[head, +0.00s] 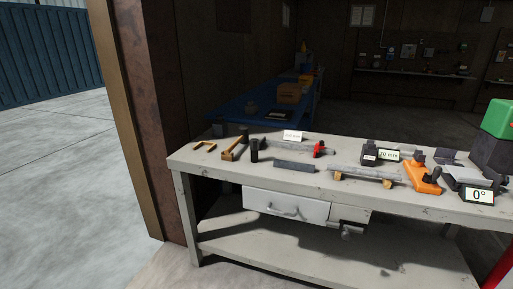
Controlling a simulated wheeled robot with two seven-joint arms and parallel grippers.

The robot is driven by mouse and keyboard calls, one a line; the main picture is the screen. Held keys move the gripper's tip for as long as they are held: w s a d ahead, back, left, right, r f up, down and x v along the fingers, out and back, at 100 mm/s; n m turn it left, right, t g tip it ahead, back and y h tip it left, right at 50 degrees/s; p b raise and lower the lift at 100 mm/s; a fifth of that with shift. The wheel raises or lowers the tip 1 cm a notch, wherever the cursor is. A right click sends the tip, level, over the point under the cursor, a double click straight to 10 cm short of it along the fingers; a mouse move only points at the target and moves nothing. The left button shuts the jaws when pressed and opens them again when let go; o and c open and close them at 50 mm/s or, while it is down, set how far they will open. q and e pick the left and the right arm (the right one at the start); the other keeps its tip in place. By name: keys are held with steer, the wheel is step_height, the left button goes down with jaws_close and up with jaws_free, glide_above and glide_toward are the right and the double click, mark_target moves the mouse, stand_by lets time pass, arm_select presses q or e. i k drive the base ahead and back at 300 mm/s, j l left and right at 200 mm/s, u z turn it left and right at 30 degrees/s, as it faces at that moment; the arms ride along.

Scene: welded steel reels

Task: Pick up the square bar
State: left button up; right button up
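Several bar-like pieces lie on the grey workbench (225,163), and I cannot tell for sure which is the square bar. A dark grey straight bar (295,165) lies flat near the front edge. A longer, lighter grey bar (367,174) rests across two small wooden blocks (337,175) to its right. Behind them, another grey bar (300,144) has a red part (319,149) at its right end. Nothing touches these bars from above. Neither of my grippers is in view.
A hammer-like tool (235,148) and black cylinder (254,150) stand left of the bars. Right are an orange tool (422,177), a "0°" display (479,195) and a green-topped machine (497,120). A blue table (235,107) stands behind. Open floor (75,190) lies left.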

mark_target(278, 162)
steer(key=i+j+z, duration=0.15)
steer(key=i+z, duration=0.15)
steer(key=i, duration=0.25)
steer(key=i+j+z, duration=0.3)
steer(key=i, duration=0.25)
steer(key=i+j+z, duration=0.25)
steer(key=i+j, duration=0.15)
steer(key=i, duration=0.15)
